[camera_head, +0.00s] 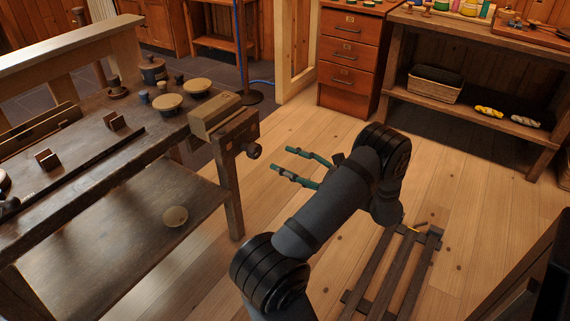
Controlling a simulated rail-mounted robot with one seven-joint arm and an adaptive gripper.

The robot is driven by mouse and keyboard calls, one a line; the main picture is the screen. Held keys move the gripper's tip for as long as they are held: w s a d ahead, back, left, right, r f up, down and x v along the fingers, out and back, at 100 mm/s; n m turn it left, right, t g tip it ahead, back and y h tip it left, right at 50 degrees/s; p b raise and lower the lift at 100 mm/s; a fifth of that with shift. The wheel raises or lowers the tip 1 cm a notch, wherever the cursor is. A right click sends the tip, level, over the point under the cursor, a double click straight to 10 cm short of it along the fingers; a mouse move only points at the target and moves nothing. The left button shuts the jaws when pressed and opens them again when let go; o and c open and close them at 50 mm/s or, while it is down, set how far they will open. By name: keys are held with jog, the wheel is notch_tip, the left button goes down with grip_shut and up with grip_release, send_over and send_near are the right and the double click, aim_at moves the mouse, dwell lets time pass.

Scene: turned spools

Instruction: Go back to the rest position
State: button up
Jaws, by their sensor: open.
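My gripper (283,160) is at the middle of the view, over the wooden floor. Its two green fingers are spread apart and nothing is between them. It points left, toward the workbench (152,153), and is to the right of the bench's vise (228,124). A gap shows between the fingers and the vise in this view. My dark arm reaches up from the bottom of the view and bends at the elbow.
The workbench holds round wooden discs (167,102), dark spools (153,69) and small wooden blocks (47,159). A slatted wooden rack (385,270) lies right of my arm. Drawers (350,55) and a shelf with a basket (435,84) stand behind.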

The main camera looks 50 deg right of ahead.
aim_at(258, 152)
jog(key=w, duration=0.4)
jog(key=w+a, duration=0.1)
jog(key=w, duration=0.3)
jog(key=w+a, duration=0.1)
jog(key=w, duration=0.2)
jog(key=shift+w+a, duration=0.15)
jog(key=shift+w, duration=0.25)
